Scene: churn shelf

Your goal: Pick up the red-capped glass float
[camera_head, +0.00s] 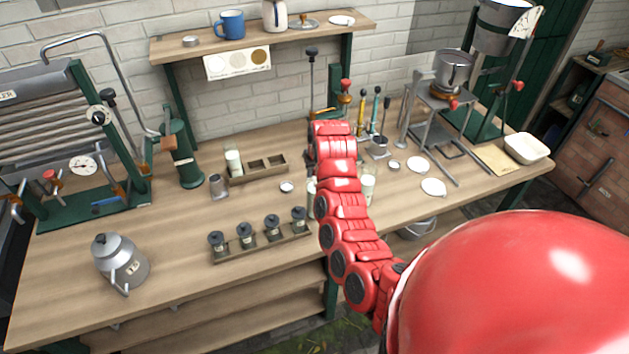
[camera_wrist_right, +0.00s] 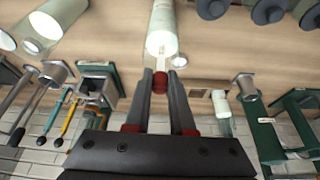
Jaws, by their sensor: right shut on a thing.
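The glass float is a clear tube with pale contents (camera_wrist_right: 162,35), and its red cap (camera_wrist_right: 160,83) shows in the right wrist view. My right gripper (camera_wrist_right: 161,78) is shut on the red cap, one finger on each side. The float extends away from the fingertips, and its far end is cut off by the picture edge. In the head view my red right arm hides the gripper and most of the float; a sliver of pale glass shows left of the arm. My left gripper is not in view.
A glass jar (camera_head: 368,186) stands right of my arm. A wooden rack (camera_head: 265,175) holds a pale vial (camera_head: 234,162). Several dark-lidded jars stand in a front tray (camera_head: 262,249). A kettle (camera_head: 120,261) is front left. Upright tools stand behind my arm. Bare table lies at front left.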

